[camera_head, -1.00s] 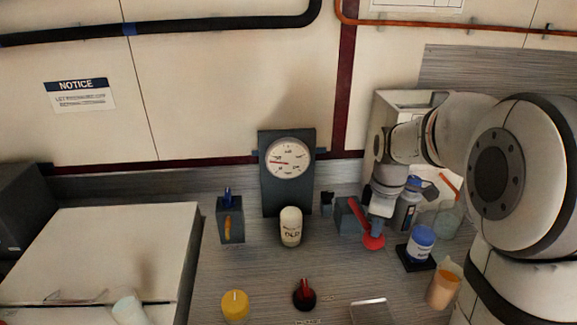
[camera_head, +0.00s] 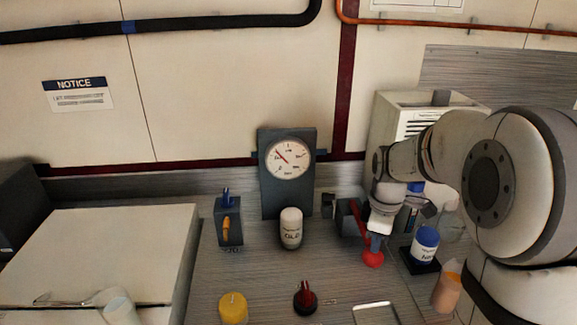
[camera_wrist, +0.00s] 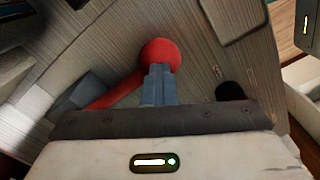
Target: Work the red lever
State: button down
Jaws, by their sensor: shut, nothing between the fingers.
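The red lever (camera_head: 361,222) has a red shaft and a round red knob (camera_head: 373,259), and comes from a dark grey box (camera_head: 347,217) on the bench. The shaft slants down toward the front, with the knob low. My gripper (camera_head: 375,243) is shut and empty, right at the knob. In the wrist view the closed fingertips (camera_wrist: 158,72) overlap the near edge of the red knob (camera_wrist: 160,51); they seem to touch it. The red shaft (camera_wrist: 117,92) runs off to the lower left there. My fingers hide part of the lever.
A gauge (camera_head: 289,158) stands at the back. A box with an orange lever (camera_head: 226,229), a white jar (camera_head: 291,228), a yellow knob (camera_head: 233,307) and a dark-red knob (camera_head: 305,297) are left of the lever. A blue-labelled jar (camera_head: 425,243) and orange cup (camera_head: 447,291) stand close on the right.

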jog(key=shift+w+f, duration=0.1)
jog(key=shift+f, duration=0.35)
jog(key=shift+r, duration=0.1)
notch_tip(320, 180, up, 8)
jog(key=p, duration=0.6)
dwell(0.8)
jog(key=shift+f+b, duration=1.85)
jog(key=shift+f, duration=0.7)
jog(key=shift+r, duration=0.15)
jog(key=shift+r+p, duration=1.95)
jog(key=shift+r, duration=0.5)
jog(key=shift+r, duration=0.1)
